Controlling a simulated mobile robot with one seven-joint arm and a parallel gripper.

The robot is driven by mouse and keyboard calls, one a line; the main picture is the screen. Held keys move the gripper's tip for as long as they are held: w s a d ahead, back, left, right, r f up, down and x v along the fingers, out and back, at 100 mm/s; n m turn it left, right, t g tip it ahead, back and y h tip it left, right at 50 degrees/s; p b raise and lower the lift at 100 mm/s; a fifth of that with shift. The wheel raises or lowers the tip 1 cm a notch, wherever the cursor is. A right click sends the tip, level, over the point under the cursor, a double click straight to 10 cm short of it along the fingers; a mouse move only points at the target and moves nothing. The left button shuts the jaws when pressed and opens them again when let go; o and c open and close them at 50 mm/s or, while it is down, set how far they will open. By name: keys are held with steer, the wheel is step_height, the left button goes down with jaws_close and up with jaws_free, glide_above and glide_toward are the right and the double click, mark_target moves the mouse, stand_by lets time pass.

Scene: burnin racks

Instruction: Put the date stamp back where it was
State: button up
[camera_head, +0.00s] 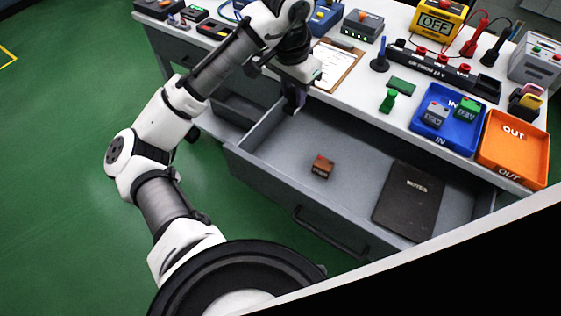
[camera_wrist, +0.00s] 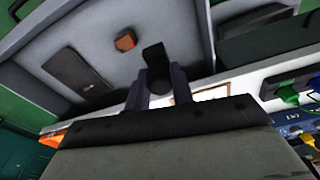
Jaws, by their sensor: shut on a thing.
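My gripper (camera_head: 293,98) is above the back left part of an open grey drawer (camera_head: 268,127). In the wrist view, my gripper (camera_wrist: 159,86) is shut on a dark, black item (camera_wrist: 154,58) with a flat rectangular end, apparently the date stamp. It is held over the drawer floor; the head view shows little of it behind the fingers. A small reddish-brown block (camera_head: 322,167) lies in the middle of the drawer, and also shows in the wrist view (camera_wrist: 125,40). A black notebook marked NOTES (camera_head: 408,200) lies in the drawer's right part.
On the desk above stand a green stamp-like piece (camera_head: 389,101), a dark blue one (camera_head: 379,55), a clipboard (camera_head: 337,67), a blue IN tray (camera_head: 419,127) and an orange OUT tray (camera_head: 515,160). The drawer's left floor is clear.

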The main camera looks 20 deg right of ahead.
step_height(320, 180, down, 20)
steer(key=shift+r, duration=0.15)
stand_by(0.3)
steer(key=shift+d, duration=0.1)
steer(key=o, duration=0.8)
step_height(320, 180, up, 12)
steer(key=a, duration=0.1)
steer(key=shift+s+a+b, duration=0.15)
steer(key=shift+s+b, duration=0.2)
